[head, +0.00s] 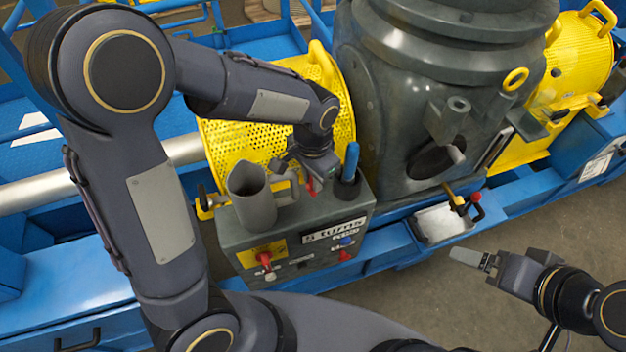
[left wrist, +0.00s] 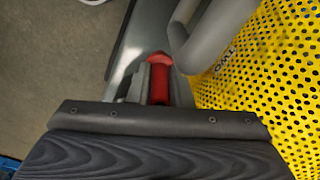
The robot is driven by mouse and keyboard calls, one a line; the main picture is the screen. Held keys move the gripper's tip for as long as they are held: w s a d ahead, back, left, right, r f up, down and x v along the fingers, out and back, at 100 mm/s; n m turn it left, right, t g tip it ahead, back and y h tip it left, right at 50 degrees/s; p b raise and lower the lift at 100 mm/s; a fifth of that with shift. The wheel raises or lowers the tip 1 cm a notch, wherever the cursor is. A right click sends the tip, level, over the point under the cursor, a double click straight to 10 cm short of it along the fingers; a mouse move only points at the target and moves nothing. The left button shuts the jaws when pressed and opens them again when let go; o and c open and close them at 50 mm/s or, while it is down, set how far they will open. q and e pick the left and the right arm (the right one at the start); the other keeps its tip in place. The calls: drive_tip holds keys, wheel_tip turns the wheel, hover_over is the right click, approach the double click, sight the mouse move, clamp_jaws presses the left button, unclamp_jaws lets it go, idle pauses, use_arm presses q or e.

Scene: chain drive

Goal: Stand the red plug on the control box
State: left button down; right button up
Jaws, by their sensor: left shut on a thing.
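The dark grey control box (head: 335,226) stands at the middle of the head view, with a lettered plate, a red switch and small knobs on its front. My left gripper (head: 309,181) is over the back of its top, between a grey jug and a dark cup. It is shut on the red plug (head: 314,186), mostly hidden in the head view. In the left wrist view the red plug (left wrist: 160,82) shows between the fingers. I cannot tell whether it touches the box top. My right gripper (head: 472,258) is at the lower right, away from the box; its opening is unclear.
The grey jug (head: 252,197) stands on the box's left; its handle (left wrist: 186,45) is close beside the plug. A dark cup (head: 347,186) with a blue handle stands at the right. A yellow perforated guard (head: 235,135) is behind. A large grey housing (head: 400,95) rises at the right.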

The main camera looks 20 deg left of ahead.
use_arm(q)
wheel_tip(320, 180, down, 2)
drive_tip(key=shift+f, duration=0.1)
drive_tip(key=shift+f, duration=0.1)
drive_tip(key=c, duration=1.3)
unclamp_jaws()
